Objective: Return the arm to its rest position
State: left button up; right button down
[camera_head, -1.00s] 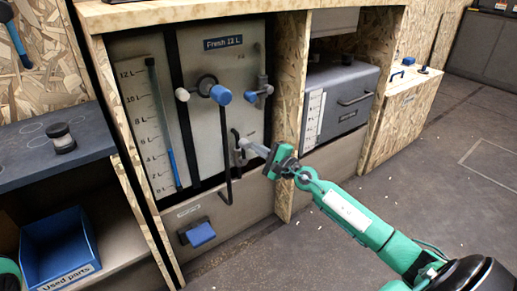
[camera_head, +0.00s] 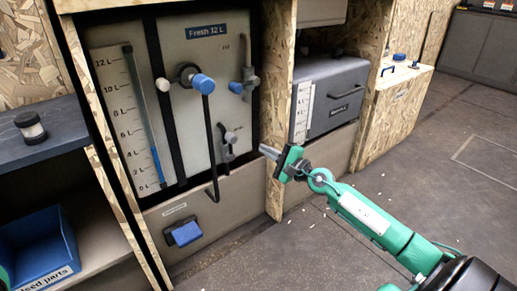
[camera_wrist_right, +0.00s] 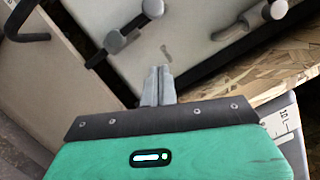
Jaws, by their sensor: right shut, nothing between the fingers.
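My right arm, green with a white panel, comes in from the lower right in the head view. My right gripper (camera_head: 266,151) is shut and empty, in front of the wooden post beside the fresh water tank panel (camera_head: 190,100). In the right wrist view the closed fingers (camera_wrist_right: 158,85) point at the panel, apart from the small grey valve knob (camera_wrist_right: 152,9). That grey valve (camera_head: 229,138) sits low on the panel in the head view, left of the gripper. My left gripper is not in view.
A blue-capped tap (camera_head: 202,83) with a black hose hangs left of the gripper. A blue bin (camera_head: 45,250) is at lower left. Open floor (camera_head: 440,180) lies to the right.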

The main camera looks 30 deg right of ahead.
jog(key=shift+b+v, duration=0.35)
jog(key=shift+v, duration=2.1)
